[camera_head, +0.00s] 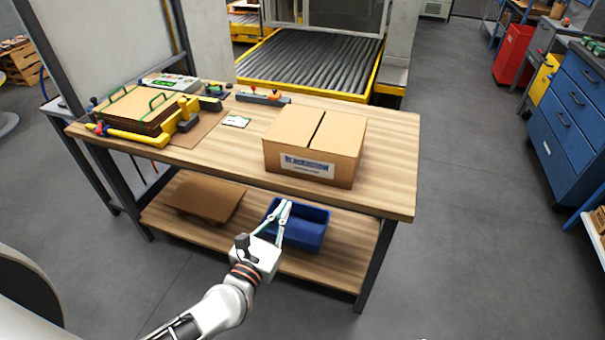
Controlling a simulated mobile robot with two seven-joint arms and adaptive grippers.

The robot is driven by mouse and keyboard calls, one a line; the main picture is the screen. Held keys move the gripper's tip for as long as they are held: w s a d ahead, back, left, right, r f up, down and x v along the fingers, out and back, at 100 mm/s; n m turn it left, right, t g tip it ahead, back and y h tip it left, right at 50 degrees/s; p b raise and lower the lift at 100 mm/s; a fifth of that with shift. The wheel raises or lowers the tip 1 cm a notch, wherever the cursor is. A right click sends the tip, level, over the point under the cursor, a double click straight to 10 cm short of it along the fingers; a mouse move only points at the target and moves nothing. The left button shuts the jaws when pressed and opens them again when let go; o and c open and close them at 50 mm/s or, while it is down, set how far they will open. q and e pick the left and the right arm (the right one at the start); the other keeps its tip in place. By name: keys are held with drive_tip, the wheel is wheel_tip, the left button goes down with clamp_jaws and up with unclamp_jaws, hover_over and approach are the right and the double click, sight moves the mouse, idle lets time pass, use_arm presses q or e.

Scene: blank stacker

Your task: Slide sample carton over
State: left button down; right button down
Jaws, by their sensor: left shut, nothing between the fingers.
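A closed brown carton (315,146) with a printed white label on its front face sits on the right half of the wooden workbench (385,185). A dark seam runs across its top. My left gripper (284,206) is shut and empty. It is in front of the bench, below and to the left of the carton, and apart from it. In the picture its fingers overlap the blue bin on the lower shelf. My right gripper does not show.
A stack of brown boards with yellow clamps (145,110) fills the bench's left side. A small card (236,121) lies left of the carton. The lower shelf holds a blue bin (312,232) and a flat brown piece (207,197). A roller conveyor (310,65) stands behind.

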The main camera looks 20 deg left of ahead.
sight(306, 167)
use_arm(q)
drive_tip(key=shift+n, duration=0.8)
drive_tip(key=w, duration=0.9)
drive_tip(key=w+p, duration=0.1)
drive_tip(key=w, duration=0.4)
drive_tip(key=shift+w+d+f, duration=0.15)
drive_tip(key=shift+w+d, duration=0.05)
drive_tip(key=shift+d, duration=0.15)
